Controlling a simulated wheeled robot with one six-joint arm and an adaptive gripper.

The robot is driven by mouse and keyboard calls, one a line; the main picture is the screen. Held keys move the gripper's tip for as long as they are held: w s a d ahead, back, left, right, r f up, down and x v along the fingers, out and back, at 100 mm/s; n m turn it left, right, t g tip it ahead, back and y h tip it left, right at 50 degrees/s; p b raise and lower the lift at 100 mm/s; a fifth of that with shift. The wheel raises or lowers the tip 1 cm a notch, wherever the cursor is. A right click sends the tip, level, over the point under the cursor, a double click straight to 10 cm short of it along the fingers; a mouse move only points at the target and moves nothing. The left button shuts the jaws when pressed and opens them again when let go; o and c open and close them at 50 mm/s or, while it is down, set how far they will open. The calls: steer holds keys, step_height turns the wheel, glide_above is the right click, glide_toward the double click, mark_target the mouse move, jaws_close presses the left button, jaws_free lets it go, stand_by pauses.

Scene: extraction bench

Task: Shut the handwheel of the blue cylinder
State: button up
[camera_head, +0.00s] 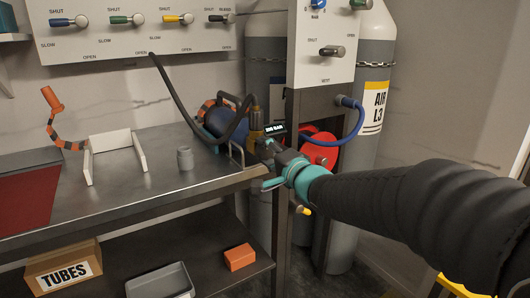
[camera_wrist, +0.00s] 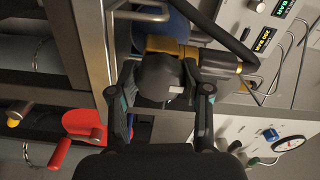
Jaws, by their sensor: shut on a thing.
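The blue cylinder (camera_head: 222,122) lies at the right end of the bench in a metal cradle. Part of its blue body also shows at the top of the wrist view (camera_wrist: 178,30). Its yellow valve (camera_wrist: 190,48) faces my gripper. The dark round handwheel (camera_wrist: 160,76) sits between my two fingers in the wrist view. My gripper (camera_wrist: 160,88) is shut on the handwheel, with one finger on each side. In the head view my gripper (camera_head: 268,152) reaches the valve end from the right and hides most of the handwheel.
A dark hose runs from the wall panel (camera_head: 130,40) to the cylinder's valve area. A grey jar (camera_head: 185,158) and an empty white cradle (camera_head: 90,165) stand on the bench (camera_head: 140,200). A red object (camera_head: 320,150) and tall grey cylinders stand behind my wrist.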

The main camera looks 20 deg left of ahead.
steer(key=shift+f, duration=0.1)
steer(key=o, duration=1.2)
steer(key=v, duration=1.2)
